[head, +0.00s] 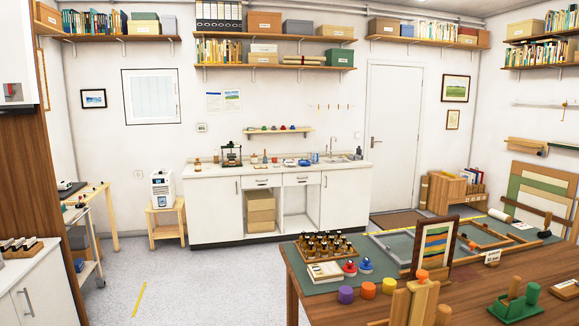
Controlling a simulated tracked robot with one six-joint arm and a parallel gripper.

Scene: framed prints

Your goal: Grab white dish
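I cannot single out a white dish with certainty. Small items stand along the white counter (225,171) at the back wall, among them a pale, low dish-like thing (289,162) left of some blue items (312,158). They are too small and far to tell apart well. My gripper is not in view.
Open speckled floor (190,285) lies before the counter, with a yellow strip (139,299) on it. A wooden workbench (345,308) with a green mat, bottles, knobs and frame parts fills the right foreground. A side cabinet (45,285) and a trolley (88,235) stand left.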

